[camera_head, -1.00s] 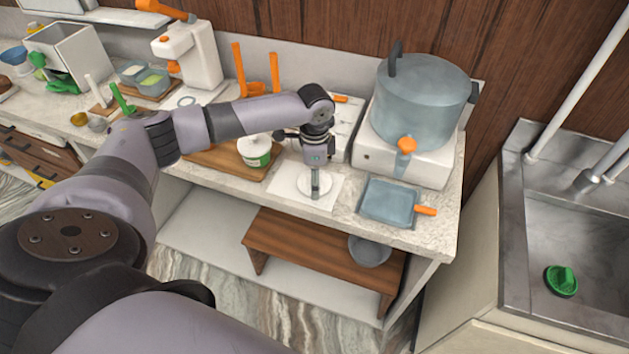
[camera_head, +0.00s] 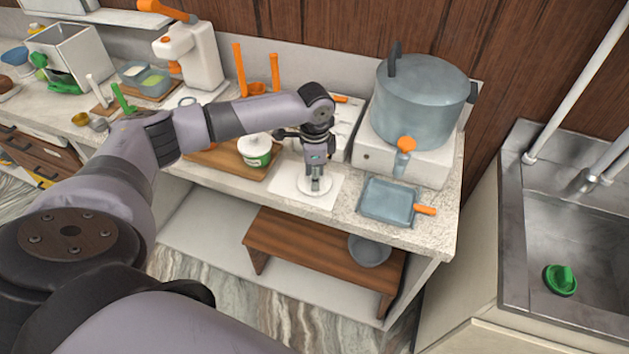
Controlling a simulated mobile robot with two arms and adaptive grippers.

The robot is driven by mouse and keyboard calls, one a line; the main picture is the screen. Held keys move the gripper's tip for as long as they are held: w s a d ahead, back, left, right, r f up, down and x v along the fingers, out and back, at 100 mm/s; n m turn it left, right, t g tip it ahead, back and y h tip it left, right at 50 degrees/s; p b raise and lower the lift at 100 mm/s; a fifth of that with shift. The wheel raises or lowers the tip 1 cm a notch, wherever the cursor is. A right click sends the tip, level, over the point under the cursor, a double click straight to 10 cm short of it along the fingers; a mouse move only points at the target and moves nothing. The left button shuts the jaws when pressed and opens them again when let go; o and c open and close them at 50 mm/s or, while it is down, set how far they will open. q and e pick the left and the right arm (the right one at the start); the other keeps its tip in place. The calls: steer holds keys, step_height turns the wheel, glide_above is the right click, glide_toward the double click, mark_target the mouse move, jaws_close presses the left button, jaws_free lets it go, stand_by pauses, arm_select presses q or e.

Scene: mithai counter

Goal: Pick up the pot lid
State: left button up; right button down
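A round whitish disc with an upright grey handle, which looks like the pot lid (camera_head: 326,187), lies flat on a white square mat (camera_head: 283,184) near the front of the counter. My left gripper (camera_head: 315,178) points straight down over the disc's middle, at its handle. The fingers and the handle overlap in view, so I cannot tell whether they are closed on it. The disc appears to rest on the mat. My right gripper is not in view.
A large blue-grey pot (camera_head: 420,95) stands on a white stove (camera_head: 430,165) to the right. A blue-grey square pan (camera_head: 387,200) with an orange handle lies before it. A white-and-green tub (camera_head: 255,152) on a wooden board (camera_head: 215,160) is close to the left.

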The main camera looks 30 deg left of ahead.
arm_select(q)
steer(key=shift+s+a+f, duration=0.1)
steer(key=shift+s+f, duration=0.1)
steer(key=shift+f, duration=0.25)
steer(key=c, duration=0.4)
steer(key=shift+r, duration=0.1)
